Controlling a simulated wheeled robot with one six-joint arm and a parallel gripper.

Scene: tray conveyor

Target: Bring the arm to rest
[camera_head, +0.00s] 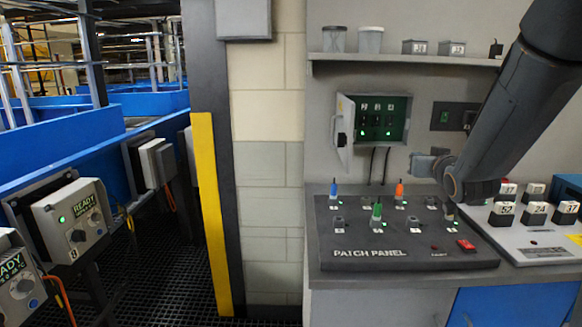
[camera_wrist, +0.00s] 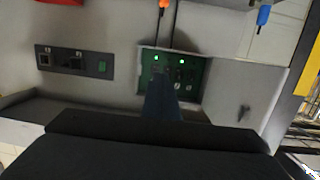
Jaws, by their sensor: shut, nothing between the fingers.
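My arm reaches in from the upper right in the head view. My gripper (camera_head: 424,165) is at its lower end, in front of the back wall, above the patch panel (camera_head: 345,262) and right of the open wall box (camera_head: 345,150). The gripper is shut and empty, apart from the panel. In the wrist view, my gripper (camera_wrist: 163,98) shows as a dark shape in front of the wall box's green inside (camera_wrist: 190,90). In the head view, blue (camera_head: 334,189), green (camera_head: 377,211) and orange (camera_head: 399,190) plugs stand upright on the panel. My arm hides part of the panel's right side.
A shelf (camera_head: 400,60) with jars and small boxes runs above. Numbered blocks (camera_head: 535,213) stand on a white board at right. A yellow-edged post (camera_head: 210,215) stands left of the bench. Blue conveyors (camera_head: 75,130) with READY control boxes (camera_head: 75,218) lie farther left.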

